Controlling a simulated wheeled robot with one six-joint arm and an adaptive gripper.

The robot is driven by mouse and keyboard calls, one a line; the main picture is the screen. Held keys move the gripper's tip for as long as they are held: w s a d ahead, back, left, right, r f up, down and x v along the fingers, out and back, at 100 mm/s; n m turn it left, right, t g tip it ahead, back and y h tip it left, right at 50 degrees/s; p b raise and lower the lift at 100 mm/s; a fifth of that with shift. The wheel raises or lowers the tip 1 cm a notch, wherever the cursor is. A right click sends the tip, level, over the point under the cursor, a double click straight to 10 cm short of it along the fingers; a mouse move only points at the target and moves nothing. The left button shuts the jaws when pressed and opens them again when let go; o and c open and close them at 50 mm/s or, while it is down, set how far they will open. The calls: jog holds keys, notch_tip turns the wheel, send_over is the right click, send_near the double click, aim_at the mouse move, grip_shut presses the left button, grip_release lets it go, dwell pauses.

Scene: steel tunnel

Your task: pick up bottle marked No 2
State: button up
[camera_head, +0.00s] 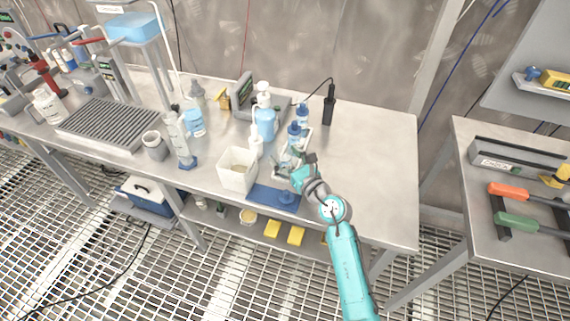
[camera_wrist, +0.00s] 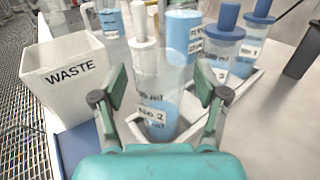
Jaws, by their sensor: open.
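The bottle marked No 2 (camera_wrist: 158,124) is clear, with pale blue liquid low inside and a white label. It stands upright between the fingers of my gripper (camera_wrist: 160,90) in the wrist view. My gripper is open, with space visible on both sides of the bottle. Its top is hard to make out against a white bottle behind. In the head view my gripper (camera_head: 297,168) is low over the bench near the tray, and largely hides bottle No 2.
Blue-capped bottles marked No 3 (camera_wrist: 222,48) and No 1 (camera_wrist: 252,45) stand close behind right. The WASTE bin (camera_wrist: 72,82) is at left. A blue mat (camera_head: 262,196) with a blue cap-like piece lies in front. The bench's right side (camera_head: 375,185) is clear.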

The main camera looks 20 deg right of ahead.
jog(key=c, duration=1.3)
